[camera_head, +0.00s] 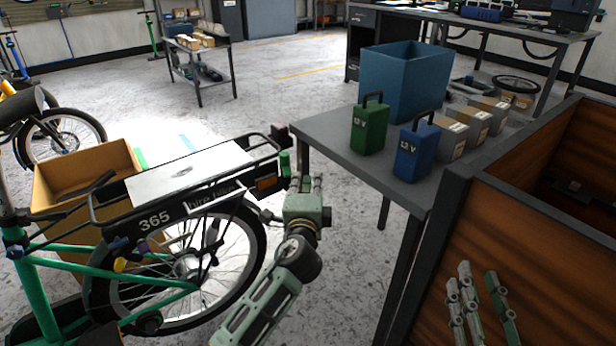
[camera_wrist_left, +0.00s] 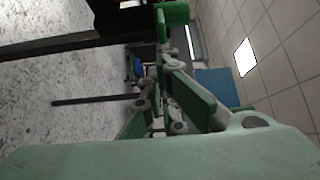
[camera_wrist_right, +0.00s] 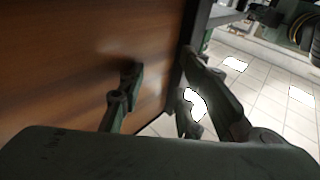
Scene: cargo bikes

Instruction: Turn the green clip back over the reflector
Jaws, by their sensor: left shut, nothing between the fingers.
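The green clip (camera_head: 285,163) stands upright at the rear end of the bike's black rack (camera_head: 110,205). The orange reflector (camera_head: 266,184) is uncovered, just left of and below the clip. The clip also shows at the top of the left wrist view (camera_wrist_left: 173,13). My left gripper (camera_head: 305,184) is shut and empty, just right of the clip and reflector; I cannot tell if it touches the clip. My right gripper (camera_head: 482,275) is open and empty in front of the brown wooden box (camera_head: 545,235); its fingers also show apart in the right wrist view (camera_wrist_right: 160,85).
A grey table (camera_head: 335,140) to the right holds a green battery (camera_head: 368,130), a blue battery (camera_head: 415,153), a blue bin (camera_head: 402,85) and small cartons. A cardboard box (camera_head: 85,170) stands behind the bike.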

